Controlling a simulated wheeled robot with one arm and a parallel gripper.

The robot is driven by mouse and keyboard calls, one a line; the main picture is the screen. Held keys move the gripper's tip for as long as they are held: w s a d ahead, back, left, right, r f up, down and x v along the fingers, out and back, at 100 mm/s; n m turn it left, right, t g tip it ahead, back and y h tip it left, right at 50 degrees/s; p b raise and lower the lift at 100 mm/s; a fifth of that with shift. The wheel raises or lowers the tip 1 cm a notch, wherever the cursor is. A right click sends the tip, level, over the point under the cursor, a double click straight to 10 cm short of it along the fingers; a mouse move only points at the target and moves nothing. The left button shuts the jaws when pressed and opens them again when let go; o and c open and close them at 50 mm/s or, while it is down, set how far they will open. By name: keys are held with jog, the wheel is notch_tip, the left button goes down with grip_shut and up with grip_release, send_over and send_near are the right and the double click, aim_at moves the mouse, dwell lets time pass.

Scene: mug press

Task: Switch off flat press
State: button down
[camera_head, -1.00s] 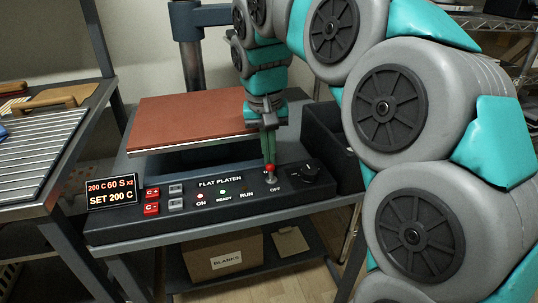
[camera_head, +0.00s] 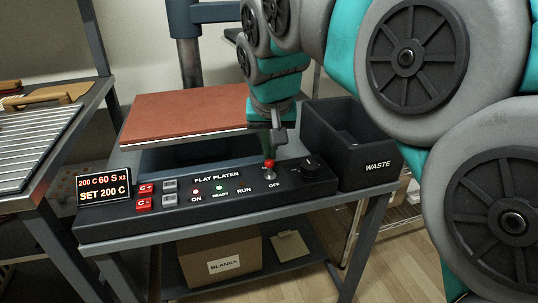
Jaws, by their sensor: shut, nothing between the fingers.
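The flat press stands on a grey bench, with a red-brown flat platen (camera_head: 175,117) above a dark control panel (camera_head: 120,214) marked "FLAT PLATEN". A toggle switch (camera_head: 270,174) with a red tip stands at the panel's right, above the word "OFF". The ON lamp (camera_head: 195,191) glows red and the READY lamp (camera_head: 219,187) glows green. My gripper (camera_head: 271,153) points down at the switch, shut and empty, its fingertips at or just above the red tip. I cannot tell whether they touch.
A sign (camera_head: 104,190) reads "200 C 60 S x2, SET 200 C". Red and grey buttons sit beside it. A black knob (camera_head: 310,170) is right of the switch. A dark WASTE bin (camera_head: 372,168) stands at right. A BLANKS box (camera_head: 215,252) sits below. A ribbed rack (camera_head: 35,140) is at left.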

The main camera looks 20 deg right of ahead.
jog(key=shift+s+f+t+b, duration=0.3)
jog(key=shift+s+t+b, duration=0.05)
jog(key=shift+t+b, duration=0.05)
jog(key=shift+s+r+t+b, duration=0.25)
jog(key=shift+t+b, duration=0.25)
jog(key=shift+t, duration=0.2)
jog(key=shift+w+r, duration=0.1)
jog(key=shift+r, duration=0.1)
jog(key=shift+r+p, duration=0.5)
jog(key=shift+r, duration=0.2)
